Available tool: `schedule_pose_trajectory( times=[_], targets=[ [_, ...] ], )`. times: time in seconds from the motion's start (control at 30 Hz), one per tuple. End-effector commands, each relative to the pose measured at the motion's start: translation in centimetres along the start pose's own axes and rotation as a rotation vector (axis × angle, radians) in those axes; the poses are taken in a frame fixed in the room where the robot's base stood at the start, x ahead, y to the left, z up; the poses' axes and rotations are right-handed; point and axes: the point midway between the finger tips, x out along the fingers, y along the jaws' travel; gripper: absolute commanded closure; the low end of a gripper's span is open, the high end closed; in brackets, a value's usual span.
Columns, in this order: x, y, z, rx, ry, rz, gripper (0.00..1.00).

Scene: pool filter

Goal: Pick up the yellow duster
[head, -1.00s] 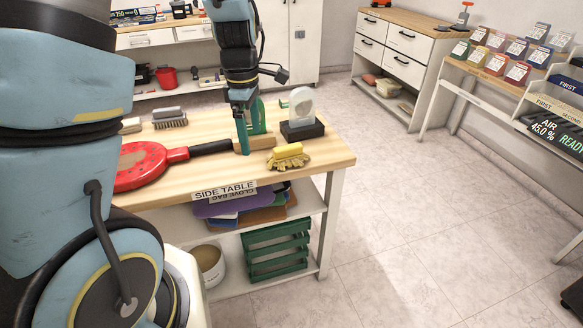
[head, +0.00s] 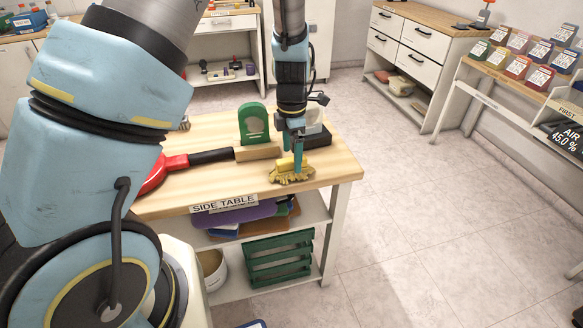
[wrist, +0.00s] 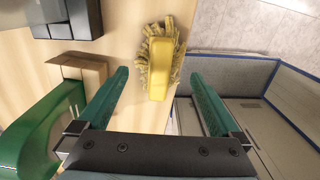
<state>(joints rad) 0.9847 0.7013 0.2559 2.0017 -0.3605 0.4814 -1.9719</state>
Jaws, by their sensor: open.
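The yellow duster (head: 291,172) lies on the side table (head: 200,188) near its right front corner, its yellow handle on top of a fringed pad. In the wrist view my gripper (wrist: 158,74) is open, with two teal fingers apart and nothing held. I cannot tell whether the fingertips touch the duster.
A green-backed item with a wooden base (head: 254,128) stands left of my gripper. A black block (head: 318,137) is just behind it. A red paddle-like tool (head: 176,163) lies to the left. A green crate (head: 282,258) sits on the lower shelf. The floor to the right is clear.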

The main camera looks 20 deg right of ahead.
Motion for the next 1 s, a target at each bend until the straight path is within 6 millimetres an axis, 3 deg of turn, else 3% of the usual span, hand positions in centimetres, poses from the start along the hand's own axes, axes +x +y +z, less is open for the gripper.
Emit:
schedule_pose_trajectory(
  times=[0.23,0.53,1.0],
  targets=[
    [3.2,0.1,-0.2,-0.001,0.002,-0.001,0.0],
    [3.8,0.1,-0.1,0.0,0.001,0.002,0.0],
    [3.7,0.1,-0.1,0.0,0.001,0.001,0.52]
  ],
)
